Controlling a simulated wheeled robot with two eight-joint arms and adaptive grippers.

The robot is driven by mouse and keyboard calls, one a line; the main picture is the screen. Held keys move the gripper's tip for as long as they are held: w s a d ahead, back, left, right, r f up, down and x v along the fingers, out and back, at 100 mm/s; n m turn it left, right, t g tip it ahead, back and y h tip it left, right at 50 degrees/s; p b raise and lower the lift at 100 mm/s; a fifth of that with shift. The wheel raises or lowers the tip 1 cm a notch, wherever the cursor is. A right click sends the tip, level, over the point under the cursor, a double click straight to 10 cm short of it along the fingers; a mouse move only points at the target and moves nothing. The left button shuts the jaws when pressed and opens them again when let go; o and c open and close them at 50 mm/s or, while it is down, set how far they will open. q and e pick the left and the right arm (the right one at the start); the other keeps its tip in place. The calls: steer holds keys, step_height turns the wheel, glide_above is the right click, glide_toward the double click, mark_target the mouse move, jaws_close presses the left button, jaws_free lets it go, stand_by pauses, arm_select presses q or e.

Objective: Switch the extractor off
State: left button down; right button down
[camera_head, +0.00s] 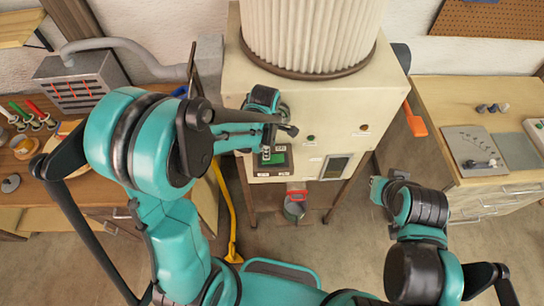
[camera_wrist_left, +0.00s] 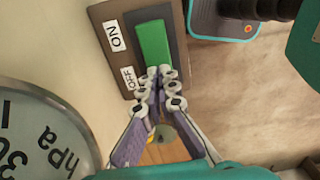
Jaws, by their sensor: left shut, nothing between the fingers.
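The extractor (camera_head: 230,78) is a beige cabinet on legs with a pleated white filter drum (camera_head: 310,35) on top. Its switch panel (camera_head: 286,165) is on the front, partly behind my left arm. In the left wrist view the panel is a brown plate with a green rocker (camera_wrist_left: 154,42), an ON label (camera_wrist_left: 115,36) and an OFF label (camera_wrist_left: 129,78). My left gripper (camera_wrist_left: 160,73) is shut and empty, its tips at the rocker's OFF end. I cannot tell whether they touch it. My right gripper (camera_head: 378,189) is to the right, its fingers unclear.
A round hPa gauge (camera_wrist_left: 38,135) is close beside the left gripper. A workbench with tools (camera_head: 90,195) stands left, another bench (camera_head: 450,95) right. An orange-handled tool (camera_head: 415,120) hangs at the cabinet's right side.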

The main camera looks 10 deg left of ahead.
arm_select(q)
step_height(320, 180, up, 6)
steer(key=p, duration=0.4)
steer(key=shift+r, duration=0.1)
stand_by(0.5)
steer(key=s+a+r+m+t, duration=0.2)
steer(key=s+r+m+t, duration=0.3)
steer(key=m, duration=0.5)
steer(key=s+a+r+m+t, duration=0.25)
steer(key=s+r+m, duration=0.35)
steer(key=m, duration=0.5)
step_height(320, 180, down, 24)
steer(key=b, duration=2.5)
steer(key=shift+w+f+b, duration=0.2)
steer(key=shift+w+b, duration=0.1)
steer(key=shift+w, duration=0.05)
